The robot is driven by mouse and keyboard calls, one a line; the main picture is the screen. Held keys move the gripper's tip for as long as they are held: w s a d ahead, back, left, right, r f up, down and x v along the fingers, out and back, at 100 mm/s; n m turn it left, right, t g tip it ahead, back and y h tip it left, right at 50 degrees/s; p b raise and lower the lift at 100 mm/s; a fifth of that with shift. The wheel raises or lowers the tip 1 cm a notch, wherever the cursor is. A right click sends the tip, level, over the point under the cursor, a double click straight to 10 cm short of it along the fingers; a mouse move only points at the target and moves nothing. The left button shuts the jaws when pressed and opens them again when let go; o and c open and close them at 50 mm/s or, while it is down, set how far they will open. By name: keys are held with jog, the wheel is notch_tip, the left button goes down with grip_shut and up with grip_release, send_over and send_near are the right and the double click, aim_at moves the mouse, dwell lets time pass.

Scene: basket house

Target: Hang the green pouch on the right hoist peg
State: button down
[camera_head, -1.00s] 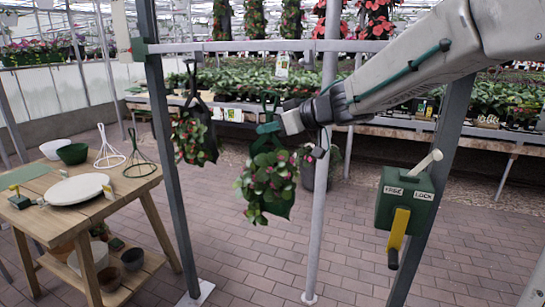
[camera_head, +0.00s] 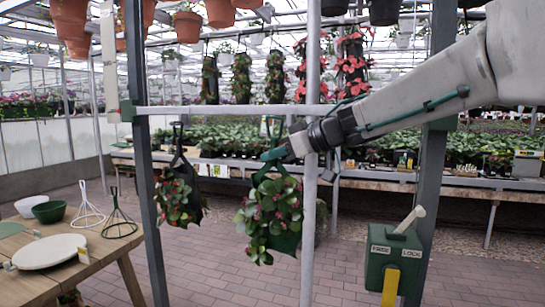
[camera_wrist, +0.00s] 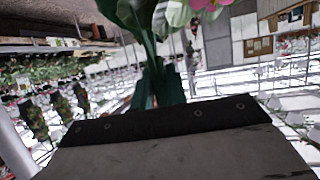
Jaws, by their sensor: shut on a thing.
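The green pouch (camera_head: 272,212), filled with leaves and pink flowers, hangs below the grey crossbar in the head view, between the left post and the pale middle pole. My gripper (camera_head: 274,154) is shut on the pouch's green strap, just below the bar. In the wrist view, green straps and leaves (camera_wrist: 150,50) show beyond the dark gripper edge. The strap's top loop reaches about bar height; I cannot tell whether it touches the bar. A second, dark pouch with red flowers (camera_head: 178,196) hangs at the left of the bar. The pegs are not clearly seen.
A grey crossbar (camera_head: 225,110) spans two dark posts. A pale upright pole (camera_head: 309,230) stands just right of the pouch. A green winch box marked FREE and LOCK (camera_head: 393,262) is on the right post. A wooden table (camera_head: 75,262) stands at left.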

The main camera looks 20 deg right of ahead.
jog(key=shift+w+d, duration=0.8)
jog(key=shift+w, duration=0.25)
jog(key=shift+w+d, duration=0.75)
jog(key=shift+w, duration=0.3)
jog(key=shift+w+d, duration=0.2)
jog(key=shift+d, duration=0.05)
jog(key=shift+w+d, duration=0.9)
jog(key=shift+w, duration=0.3)
jog(key=shift+w, duration=0.1)
jog(key=shift+w+d, duration=0.4)
jog(key=shift+w, duration=0.1)
jog(key=shift+w+d+f, duration=0.1)
jog(key=shift+f, duration=0.2)
jog(key=shift+f, duration=0.5)
